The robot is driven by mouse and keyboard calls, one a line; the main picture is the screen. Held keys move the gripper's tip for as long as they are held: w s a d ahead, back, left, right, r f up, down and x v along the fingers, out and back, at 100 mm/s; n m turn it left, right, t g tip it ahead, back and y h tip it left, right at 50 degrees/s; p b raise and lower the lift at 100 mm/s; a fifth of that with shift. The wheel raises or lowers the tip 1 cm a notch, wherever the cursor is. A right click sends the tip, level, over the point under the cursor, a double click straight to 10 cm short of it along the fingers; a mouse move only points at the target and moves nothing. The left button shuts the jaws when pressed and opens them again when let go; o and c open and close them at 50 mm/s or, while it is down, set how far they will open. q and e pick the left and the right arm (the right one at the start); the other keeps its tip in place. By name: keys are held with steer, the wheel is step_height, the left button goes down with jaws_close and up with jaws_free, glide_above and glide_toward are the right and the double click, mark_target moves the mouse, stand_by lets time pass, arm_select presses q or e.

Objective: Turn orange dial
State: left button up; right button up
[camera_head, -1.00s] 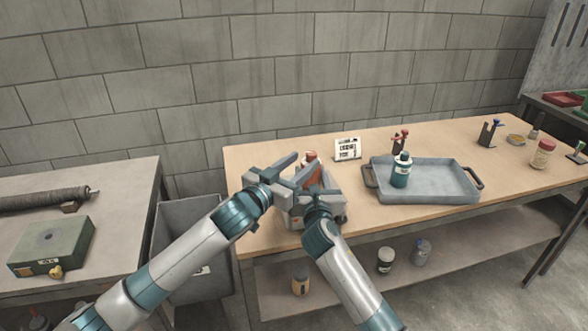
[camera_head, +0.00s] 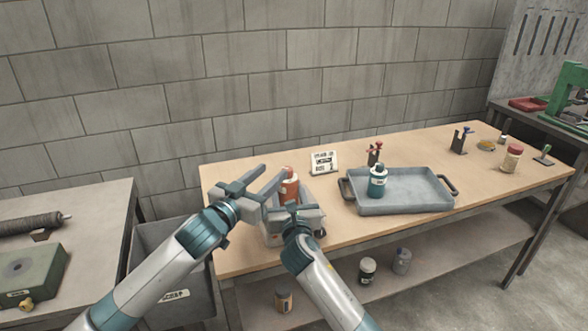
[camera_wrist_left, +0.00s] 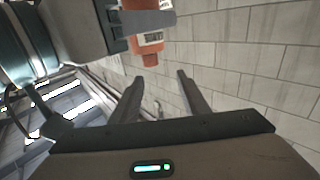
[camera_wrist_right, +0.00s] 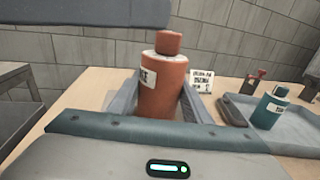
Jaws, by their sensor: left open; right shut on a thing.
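An orange bottle (camera_head: 291,184) with an orange cap stands about upright near the table's front left. It also shows in the right wrist view (camera_wrist_right: 162,92), with a pale label and its cap (camera_wrist_right: 168,42) on top. My right gripper (camera_head: 287,210) is shut on the bottle's body, one finger on each side. My left gripper (camera_head: 268,181) is open and empty, just left of the bottle. In the left wrist view the cap (camera_wrist_left: 150,60) lies beyond the open fingers, apart from them. I see no separate orange dial.
A grey tray (camera_head: 405,207) with a teal bottle (camera_head: 377,184) stands to the right. A small sign (camera_head: 324,163) stands behind. A grey bin (camera_head: 178,305) stands between the tables.

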arm_select(q)
steer(key=m+g+h, duration=0.1)
steer(key=g+h, duration=0.1)
steer(key=a+f+m+g+h, duration=0.1)
steer(key=m+g+h, duration=0.1)
steer(key=w+a+m+g+h, duration=0.1)
steer(key=m+g, duration=0.1)
steer(key=shift+f+h, duration=0.2)
steer(key=shift+h, duration=0.2)
steer(key=shift+d, duration=0.15)
stand_by(0.4)
steer(key=x, duration=1.1)
steer(key=shift+w+d, duration=0.25)
steer(key=shift+d, duration=0.05)
jaws_close()
